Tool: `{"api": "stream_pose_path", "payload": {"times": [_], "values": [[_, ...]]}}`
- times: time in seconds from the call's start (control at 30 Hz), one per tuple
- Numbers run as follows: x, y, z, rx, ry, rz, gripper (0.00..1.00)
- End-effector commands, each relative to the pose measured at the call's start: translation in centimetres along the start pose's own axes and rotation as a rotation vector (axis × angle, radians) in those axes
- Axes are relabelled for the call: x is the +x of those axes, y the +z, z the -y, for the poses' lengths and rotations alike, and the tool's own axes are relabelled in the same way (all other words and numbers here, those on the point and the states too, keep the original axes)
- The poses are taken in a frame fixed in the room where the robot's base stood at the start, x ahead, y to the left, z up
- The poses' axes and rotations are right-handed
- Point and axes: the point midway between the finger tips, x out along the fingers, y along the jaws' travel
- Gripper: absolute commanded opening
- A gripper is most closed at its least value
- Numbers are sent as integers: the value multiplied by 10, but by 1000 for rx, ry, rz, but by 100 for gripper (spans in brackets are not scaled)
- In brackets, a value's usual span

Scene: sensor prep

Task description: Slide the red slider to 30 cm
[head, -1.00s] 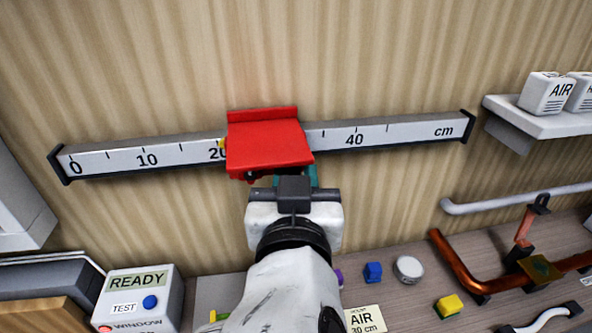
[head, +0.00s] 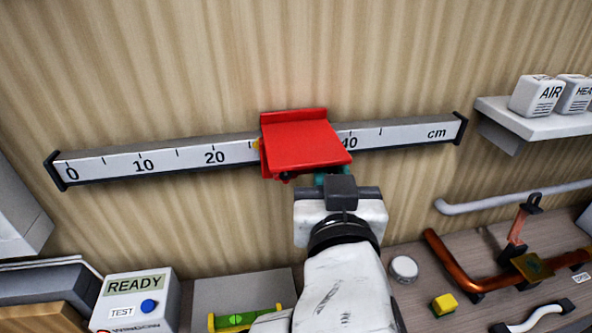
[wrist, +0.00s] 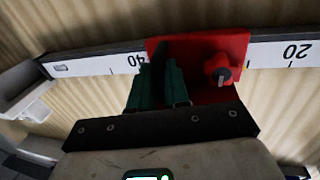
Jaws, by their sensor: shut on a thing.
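The red slider (head: 305,142) sits on the white centimetre scale rail (head: 214,158) on the wall. Its plate covers the marks between 20 and 40. A small yellow pointer (head: 257,145) shows at its left edge, a little right of the tick past 20. My gripper (head: 320,180) is under the slider, with its fingers mostly hidden in the head view. In the wrist view my green fingers (wrist: 159,82) are shut on a dark part of the red slider (wrist: 205,52).
The rail ends in dark caps (head: 460,127), with free rail on both sides of the slider. A shelf (head: 520,117) with white boxes is at the right. Below are a copper pipe (head: 455,268), a yellow-green block (head: 445,304) and a READY box (head: 135,302).

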Motion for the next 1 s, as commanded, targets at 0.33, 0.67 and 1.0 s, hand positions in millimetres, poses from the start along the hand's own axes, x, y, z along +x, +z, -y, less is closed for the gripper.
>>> {"api": "stream_pose_path", "payload": {"times": [0.33,0.67,1.0], "values": [[9,0,-48,0,3,1,0],[9,1,-47,0,3,0,25],[8,0,-46,0,1,0,32]]}}
